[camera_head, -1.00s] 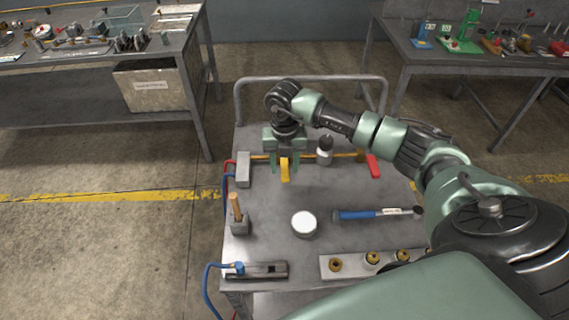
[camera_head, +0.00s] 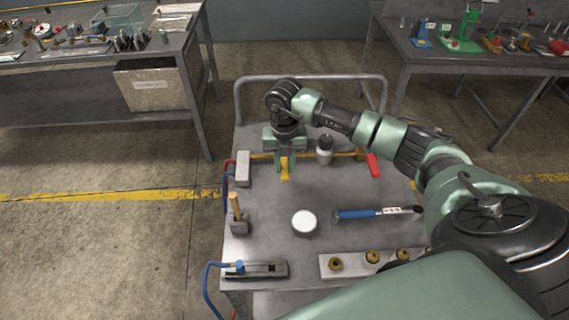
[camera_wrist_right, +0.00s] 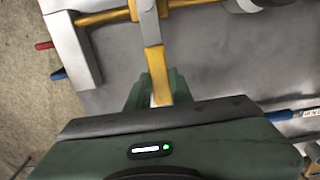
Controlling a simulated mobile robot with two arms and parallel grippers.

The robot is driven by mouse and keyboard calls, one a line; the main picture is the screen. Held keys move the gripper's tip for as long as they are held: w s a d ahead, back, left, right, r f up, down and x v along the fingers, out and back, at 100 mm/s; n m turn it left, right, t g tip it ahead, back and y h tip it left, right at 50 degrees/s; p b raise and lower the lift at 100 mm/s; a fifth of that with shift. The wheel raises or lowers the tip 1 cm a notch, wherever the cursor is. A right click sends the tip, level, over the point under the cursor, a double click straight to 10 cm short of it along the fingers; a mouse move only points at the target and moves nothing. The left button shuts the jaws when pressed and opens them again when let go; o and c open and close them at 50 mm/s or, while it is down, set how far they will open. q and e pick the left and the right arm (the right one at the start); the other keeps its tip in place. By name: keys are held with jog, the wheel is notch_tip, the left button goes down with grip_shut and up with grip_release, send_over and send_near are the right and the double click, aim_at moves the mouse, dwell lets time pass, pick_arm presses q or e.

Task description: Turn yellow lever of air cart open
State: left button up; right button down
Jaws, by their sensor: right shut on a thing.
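The yellow lever (camera_head: 285,176) sticks out toward me from the brass pipe (camera_head: 262,156) on the grey air cart (camera_head: 262,210). My right gripper (camera_head: 285,164) comes down over it from above and is shut on it. In the right wrist view the yellow lever (camera_wrist_right: 155,62) runs from the pipe in between the green fingers (camera_wrist_right: 158,88). A red lever (camera_head: 374,165) hangs from the right end of the same pipe and also points toward me. My left gripper is not in view.
On the cart are a grey block (camera_head: 243,169) with hoses, a white-capped bottle (camera_head: 324,150), a white round can (camera_head: 304,222), a blue-handled tool (camera_head: 357,214), a wooden-handled item (camera_head: 236,208) and a plate of brass fittings (camera_head: 336,265). Tables stand behind at left and right.

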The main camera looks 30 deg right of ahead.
jog(key=shift+w, duration=0.1)
dwell(0.8)
jog(key=shift+w+a+m, duration=0.7)
jog(key=shift+a+m, duration=0.2)
jog(key=shift+m, duration=0.5)
jog(key=shift+w+a+m+b, duration=0.4)
jog(key=shift+w+m, duration=0.15)
jog(key=shift+m, duration=0.35)
jog(key=w+m, duration=0.1)
jog(key=m, duration=0.1)
jog(key=w+a+m, duration=0.1)
jog(key=w+m, duration=0.1)
jog(key=shift+w+a+m+b, duration=0.1)
jog(key=shift+a+m+b, duration=0.1)
jog(key=shift+m+b, duration=0.15)
jog(key=w+m+b, duration=0.1)
jog(key=w+m, duration=0.2)
jog(key=m, duration=0.1)
jog(key=shift+w, duration=0.2)
jog(key=shift+w+d+m+b, duration=0.15)
jog(key=shift+w+m, duration=0.25)
jog(key=shift+m, duration=0.25)
jog(key=shift+w+d+m+b, duration=0.15)
jog(key=shift+w+m, duration=0.25)
jog(key=shift+m, duration=0.2)
jog(key=shift+w+d+m, duration=0.3)
jog(key=shift+w+m, duration=0.4)
jog(key=shift+m, duration=0.4)
jog(key=shift+r, duration=0.15)
